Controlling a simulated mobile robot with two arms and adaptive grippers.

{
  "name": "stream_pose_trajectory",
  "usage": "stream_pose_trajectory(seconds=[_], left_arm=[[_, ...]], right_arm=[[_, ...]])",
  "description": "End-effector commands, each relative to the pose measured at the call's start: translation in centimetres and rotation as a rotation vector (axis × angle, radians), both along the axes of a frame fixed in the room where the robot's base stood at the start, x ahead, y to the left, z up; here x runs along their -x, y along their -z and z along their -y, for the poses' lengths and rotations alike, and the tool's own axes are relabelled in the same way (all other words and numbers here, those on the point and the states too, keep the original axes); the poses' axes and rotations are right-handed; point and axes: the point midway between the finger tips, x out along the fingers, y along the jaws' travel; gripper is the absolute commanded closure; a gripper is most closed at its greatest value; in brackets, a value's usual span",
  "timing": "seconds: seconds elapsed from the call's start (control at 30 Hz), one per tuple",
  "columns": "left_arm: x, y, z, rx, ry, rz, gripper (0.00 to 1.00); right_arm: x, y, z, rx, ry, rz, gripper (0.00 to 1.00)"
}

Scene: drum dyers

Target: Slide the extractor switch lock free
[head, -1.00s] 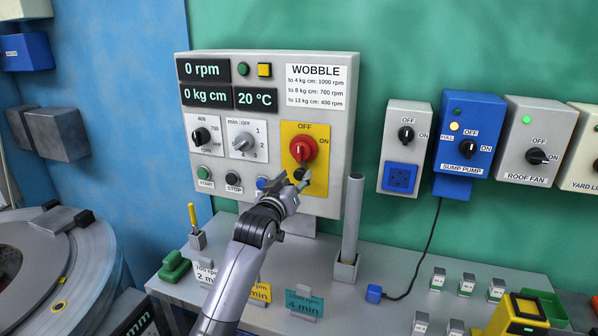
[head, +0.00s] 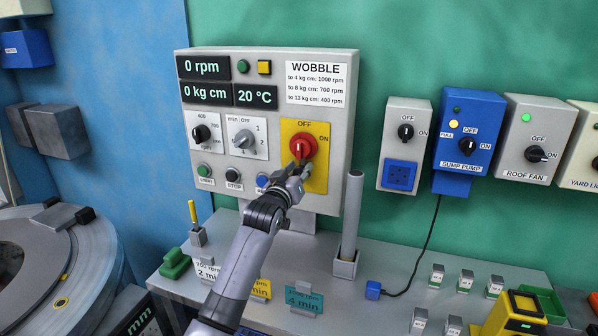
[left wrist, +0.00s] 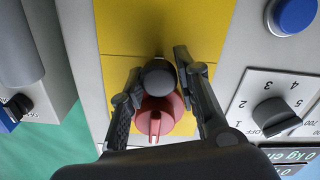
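The extractor switch is a red rotary knob (head: 303,146) on a yellow plate (head: 318,178) marked OFF and ON, on the grey control panel. In the left wrist view the red knob (left wrist: 158,118) sits behind a round black knob (left wrist: 159,77), which looks like the lock's handle. My left gripper (head: 299,168) is at the lower part of the red knob. In the left wrist view its fingers (left wrist: 160,72) are apart, one on each side of the black knob. The right finger is close to it; contact cannot be told. In the head view my gripper hides the lock.
Other dials and buttons crowd the panel (head: 228,122) left of the yellow plate. A grey upright tube (head: 351,215) stands close by on the right. Several switch boxes, including the blue sump pump box (head: 468,130), hang farther right. Cards stand on the shelf below.

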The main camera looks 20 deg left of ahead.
Motion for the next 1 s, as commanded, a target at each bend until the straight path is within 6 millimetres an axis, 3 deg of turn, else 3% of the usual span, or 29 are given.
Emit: stream_pose_trajectory(seconds=[0.4,0.83,1.0], left_arm=[[0.0,0.0,0.0,0.000,0.000,0.000,1.00],[0.0,0.1,0.0,0.000,0.000,0.000,1.00],[0.0,2.1,0.0,0.001,0.000,-0.002,1.00]], right_arm=[[0.0,0.0,0.0,0.001,0.000,-0.001,1.00],[0.1,0.0,0.1,0.001,0.001,-0.001,1.00],[0.1,0.7,0.0,0.000,0.001,-0.001,1.00]])
